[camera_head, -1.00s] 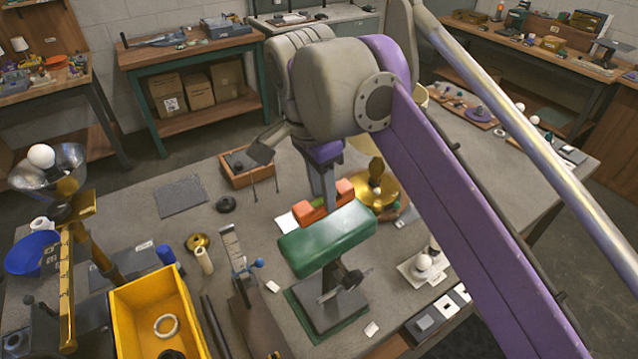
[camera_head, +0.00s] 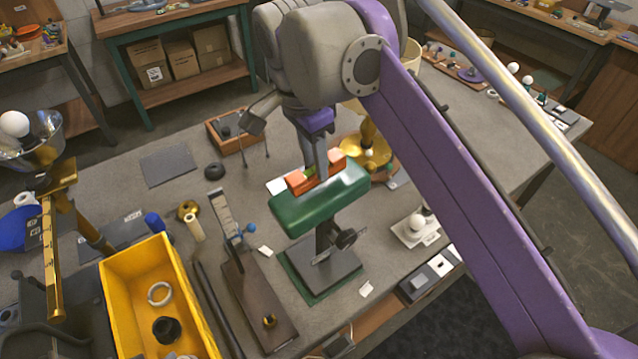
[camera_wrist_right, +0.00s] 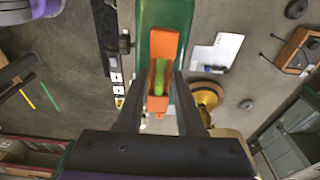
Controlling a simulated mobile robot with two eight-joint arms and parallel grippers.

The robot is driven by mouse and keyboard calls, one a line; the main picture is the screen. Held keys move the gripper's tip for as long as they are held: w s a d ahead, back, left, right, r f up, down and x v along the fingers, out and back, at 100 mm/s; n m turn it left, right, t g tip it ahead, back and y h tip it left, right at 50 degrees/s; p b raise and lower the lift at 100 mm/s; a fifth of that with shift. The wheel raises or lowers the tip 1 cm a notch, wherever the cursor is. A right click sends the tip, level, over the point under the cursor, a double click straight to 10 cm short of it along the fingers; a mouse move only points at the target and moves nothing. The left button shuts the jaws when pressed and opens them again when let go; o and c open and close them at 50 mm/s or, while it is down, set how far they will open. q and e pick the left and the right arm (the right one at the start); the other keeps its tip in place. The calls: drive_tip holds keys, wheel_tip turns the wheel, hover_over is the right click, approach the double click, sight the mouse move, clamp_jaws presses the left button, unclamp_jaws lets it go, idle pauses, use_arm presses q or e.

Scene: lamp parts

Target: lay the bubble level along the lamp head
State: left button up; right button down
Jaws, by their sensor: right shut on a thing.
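The lamp head (camera_head: 318,205) is a long green block with rounded edges, on a dark stand with a side knob. It also shows in the right wrist view (camera_wrist_right: 165,14), beneath the level. The bubble level (camera_head: 296,184) is orange with a green vial; in the right wrist view (camera_wrist_right: 158,104) it lies lengthwise in line with the lamp head. My right gripper (camera_head: 318,172) is shut on the level's middle, from above. The level overlaps the lamp head's top near its far edge; I cannot tell whether it touches. My left gripper is not in view.
A gold lamp part (camera_head: 370,150) stands close behind the lamp head. A yellow bin (camera_head: 118,305) holding rings is at the front left, with a dark board (camera_head: 250,300) to its right. A white bulb holder (camera_head: 416,230) stands right.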

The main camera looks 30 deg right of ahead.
sight(310, 169)
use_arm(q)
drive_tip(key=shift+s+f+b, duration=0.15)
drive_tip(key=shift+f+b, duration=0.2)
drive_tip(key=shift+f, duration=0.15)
use_arm(e)
drive_tip(key=shift+d+f, duration=0.1)
drive_tip(key=shift+f, duration=0.75)
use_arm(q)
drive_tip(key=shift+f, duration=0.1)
use_arm(e)
drive_tip(key=shift+d+f, duration=0.1)
drive_tip(key=shift+f, duration=0.45)
idle(1.3)
drive_tip(key=shift+c, duration=2.2)
unclamp_jaws()
drive_tip(key=shift+r, duration=0.1)
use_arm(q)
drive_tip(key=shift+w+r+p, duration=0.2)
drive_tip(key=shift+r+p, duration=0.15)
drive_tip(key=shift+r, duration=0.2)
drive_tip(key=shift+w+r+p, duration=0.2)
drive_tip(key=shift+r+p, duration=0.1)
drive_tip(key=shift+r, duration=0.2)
use_arm(e)
drive_tip(key=r, duration=0.3)
drive_tip(key=a+r, duration=0.1)
drive_tip(key=r, duration=0.6)
drive_tip(key=shift+a+r, duration=0.2)
drive_tip(key=shift+r, duration=0.1)
